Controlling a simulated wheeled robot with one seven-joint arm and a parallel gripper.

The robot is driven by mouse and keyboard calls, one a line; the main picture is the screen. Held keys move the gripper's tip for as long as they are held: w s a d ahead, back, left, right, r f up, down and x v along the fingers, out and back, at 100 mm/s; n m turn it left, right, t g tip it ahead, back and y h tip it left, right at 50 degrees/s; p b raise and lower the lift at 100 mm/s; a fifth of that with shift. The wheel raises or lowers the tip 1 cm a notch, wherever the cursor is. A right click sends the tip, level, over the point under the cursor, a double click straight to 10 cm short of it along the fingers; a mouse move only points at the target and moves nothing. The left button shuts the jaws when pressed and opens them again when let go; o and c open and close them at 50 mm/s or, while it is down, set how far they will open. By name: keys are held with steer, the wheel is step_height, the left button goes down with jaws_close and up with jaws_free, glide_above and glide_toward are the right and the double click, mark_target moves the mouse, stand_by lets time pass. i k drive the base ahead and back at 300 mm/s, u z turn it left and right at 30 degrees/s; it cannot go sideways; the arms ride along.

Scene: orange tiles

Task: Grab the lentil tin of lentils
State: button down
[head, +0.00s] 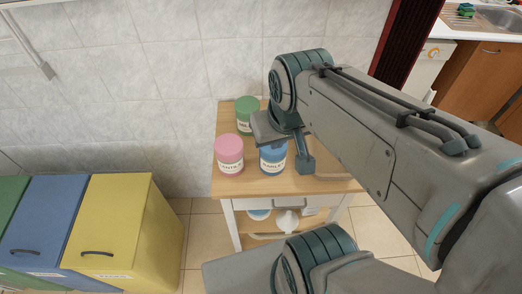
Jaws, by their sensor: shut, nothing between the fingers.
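The pink tin (230,154) stands upright at the front left of the small wooden table. Its white label is small and seems to read lentils. A blue tin (273,158), whose label seems to read barley, stands to its right. A green tin (246,115) stands behind them, its label partly hidden by my arm. My gripper (306,166) is shut and empty. It points down over the table, just right of the blue tin and apart from the pink tin. My arm hides part of the gripper and the table's right side.
The wooden table (226,187) has a drawer and a lower shelf with white dishes (286,221). Yellow (115,225), blue (50,222) and green (12,205) bins stand at the left. A tiled wall is behind. Floor shows between the yellow bin and table.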

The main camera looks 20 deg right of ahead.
mark_target(228, 147)
steer(key=k, duration=1.2)
steer(key=u, duration=0.85)
steer(key=i, duration=1.5)
steer(key=z, duration=0.8)
